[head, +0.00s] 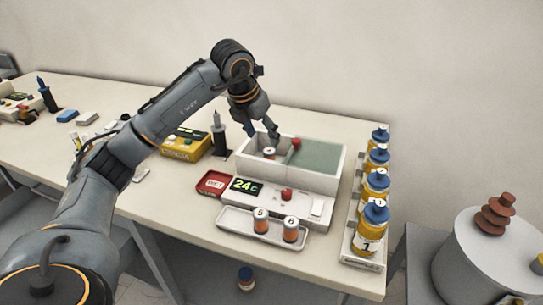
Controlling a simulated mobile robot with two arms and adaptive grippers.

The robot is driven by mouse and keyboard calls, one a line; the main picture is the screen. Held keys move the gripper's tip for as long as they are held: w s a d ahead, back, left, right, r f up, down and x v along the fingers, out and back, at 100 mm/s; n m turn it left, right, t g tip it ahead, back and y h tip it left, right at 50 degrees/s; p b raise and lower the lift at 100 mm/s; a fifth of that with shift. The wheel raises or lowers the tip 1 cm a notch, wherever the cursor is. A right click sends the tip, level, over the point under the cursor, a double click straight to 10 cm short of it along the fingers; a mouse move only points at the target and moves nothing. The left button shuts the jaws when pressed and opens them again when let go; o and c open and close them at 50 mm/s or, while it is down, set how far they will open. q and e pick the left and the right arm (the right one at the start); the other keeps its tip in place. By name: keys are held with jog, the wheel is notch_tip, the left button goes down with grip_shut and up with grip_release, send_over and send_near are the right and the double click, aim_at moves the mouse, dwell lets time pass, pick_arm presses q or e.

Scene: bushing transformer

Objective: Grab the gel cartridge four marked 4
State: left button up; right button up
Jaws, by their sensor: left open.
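A cartridge with a white top (269,153) stands in the left compartment of the white box (320,180). Its mark is too small to read, so I cannot tell whether it is the 4. My left gripper (262,131) is open and empty, pointing down just above that compartment, its fingers above the cartridge. Two orange-brown cartridges stand in a white tray in front, one marked apparently 5 (261,221) and one marked 6 (291,230). My right gripper is not in view.
A red knob (296,143) shows by the box's divider. A device with a green "24" display (244,186) stands in front. Several yellow bottles with blue caps (370,230) line the right edge. A yellow box (187,144) and black-based tool (219,136) stand left.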

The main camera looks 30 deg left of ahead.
aim_at(269, 151)
pick_arm(q)
jog(key=x, duration=0.4)
jog(key=shift+w+f+p, duration=0.3)
jog(key=shift+f+p, duration=0.05)
jog(key=shift+f, duration=0.1)
jog(key=x, duration=0.3)
jog(key=p+x, duration=0.1)
jog(key=shift+w+a+f, duration=0.25)
jog(key=shift+w, duration=0.1)
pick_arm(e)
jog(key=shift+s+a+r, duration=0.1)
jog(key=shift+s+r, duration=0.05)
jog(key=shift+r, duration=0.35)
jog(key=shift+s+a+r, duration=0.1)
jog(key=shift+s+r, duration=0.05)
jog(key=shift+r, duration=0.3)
pick_arm(q)
jog(key=c, duration=0.3)
grip_shut()
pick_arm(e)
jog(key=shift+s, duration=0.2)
